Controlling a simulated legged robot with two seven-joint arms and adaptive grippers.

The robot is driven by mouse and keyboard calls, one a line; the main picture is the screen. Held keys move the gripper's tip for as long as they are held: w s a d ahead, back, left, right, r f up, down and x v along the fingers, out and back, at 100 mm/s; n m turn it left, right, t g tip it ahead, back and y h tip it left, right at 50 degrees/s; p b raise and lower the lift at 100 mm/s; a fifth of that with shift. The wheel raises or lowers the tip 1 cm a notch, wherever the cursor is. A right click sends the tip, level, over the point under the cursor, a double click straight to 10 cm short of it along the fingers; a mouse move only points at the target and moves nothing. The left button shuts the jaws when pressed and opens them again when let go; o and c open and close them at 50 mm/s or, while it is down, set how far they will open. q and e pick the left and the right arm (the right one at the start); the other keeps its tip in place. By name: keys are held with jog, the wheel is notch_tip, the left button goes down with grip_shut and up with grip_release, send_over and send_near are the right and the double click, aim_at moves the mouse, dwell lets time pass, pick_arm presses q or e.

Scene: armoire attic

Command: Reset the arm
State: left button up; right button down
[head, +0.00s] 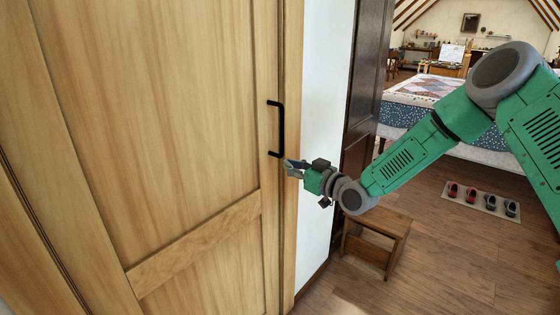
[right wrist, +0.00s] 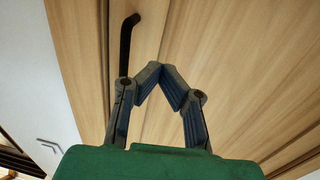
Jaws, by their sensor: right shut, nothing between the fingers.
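My green right arm (head: 400,170) comes in from the right in the head view. Its gripper (head: 290,164) is at the edge of the wooden armoire door (head: 150,120), close to the lower end of the black bar handle (head: 281,130). In the right wrist view the fingers (right wrist: 166,78) meet at their tips with nothing between them. The black handle (right wrist: 127,45) shows just beyond and left of the fingers there. I cannot tell whether the fingers touch the handle or door. The door looks closed. My left gripper is in neither view.
A small wooden stool (head: 377,236) stands on the floor below my right arm. A bed with a patchwork quilt (head: 430,90) is behind the arm. Several shoes lie on a mat (head: 482,198) at the right. The floor at lower right is clear.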

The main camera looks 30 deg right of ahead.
jog(key=s+a+f+m+g+h, duration=0.1)
jog(key=s+a+f+g, duration=0.4)
jog(key=s+f, duration=0.5)
jog(key=s+a+f+m+g, duration=0.1)
jog(key=s+a+f+g, duration=0.4)
jog(key=s+f, duration=0.5)
jog(key=s+f+g+h, duration=0.2)
jog(key=s+f+g, duration=0.1)
jog(key=s, duration=0.9)
jog(key=s+d+f+g+h, duration=0.1)
jog(key=s+f, duration=0.4)
jog(key=s, duration=0.8)
jog(key=shift+f+m+g+h, duration=0.2)
jog(key=shift+m+g+h, duration=0.35)
jog(key=shift+g, duration=0.75)
jog(key=shift+d+f, duration=0.1)
jog(key=shift+d, duration=0.2)
jog(key=shift+a, duration=0.1)
